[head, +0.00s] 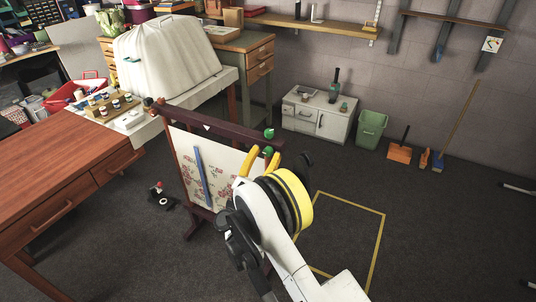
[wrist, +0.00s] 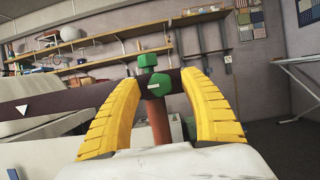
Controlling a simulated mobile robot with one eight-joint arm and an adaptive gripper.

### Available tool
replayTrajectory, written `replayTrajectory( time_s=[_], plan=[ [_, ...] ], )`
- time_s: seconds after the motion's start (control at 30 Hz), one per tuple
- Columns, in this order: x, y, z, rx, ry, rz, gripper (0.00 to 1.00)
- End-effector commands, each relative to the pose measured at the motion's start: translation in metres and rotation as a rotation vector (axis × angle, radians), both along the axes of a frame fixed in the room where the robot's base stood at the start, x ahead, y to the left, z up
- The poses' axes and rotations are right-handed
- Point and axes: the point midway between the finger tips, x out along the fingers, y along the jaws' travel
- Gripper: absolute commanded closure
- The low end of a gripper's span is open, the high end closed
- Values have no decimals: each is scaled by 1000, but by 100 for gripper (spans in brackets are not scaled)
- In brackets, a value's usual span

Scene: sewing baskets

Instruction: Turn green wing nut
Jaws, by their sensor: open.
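A dark wooden frame (head: 222,128) holds a pale cloth with red flower patterns. At the right end of its top bar are two green parts, an upper knob (head: 269,134) and a lower one (head: 268,151). In the wrist view the upper green knob (wrist: 147,60) stands above the bar, and the lower green nut (wrist: 156,86), with a pale mark, faces me. I cannot tell which of them is the wing nut. My gripper (wrist: 161,80) has its yellow fingers open on either side of the lower nut, apart from it. In the head view my gripper (head: 264,157) is close to that bar end.
A blue strip (head: 202,177) lies against the cloth. A wooden desk (head: 60,175) stands at the left, and a white-covered table (head: 165,50) behind. A white cabinet (head: 318,115) and green bin (head: 371,129) stand at the wall.

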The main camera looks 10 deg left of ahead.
Motion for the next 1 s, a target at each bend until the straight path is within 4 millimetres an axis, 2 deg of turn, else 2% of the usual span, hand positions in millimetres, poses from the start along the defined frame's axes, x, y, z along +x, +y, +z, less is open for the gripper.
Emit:
replayTrajectory(
  time_s=[0.13, 0.4, 0.43, 0.5, 0.6, 1.0],
  plan=[
    [9, -4, 4, 0, 0, 0, 48],
    [11, -4, 5, 0, 0, 1, 48],
    [11, -4, 5, 0, 0, 1, 53],
    [11, -4, 5, 0, 0, 0, 74],
    [11, -4, 5, 0, 0, 0, 100],
    [11, -4, 5, 24, -9, 0, 100]
  ],
)
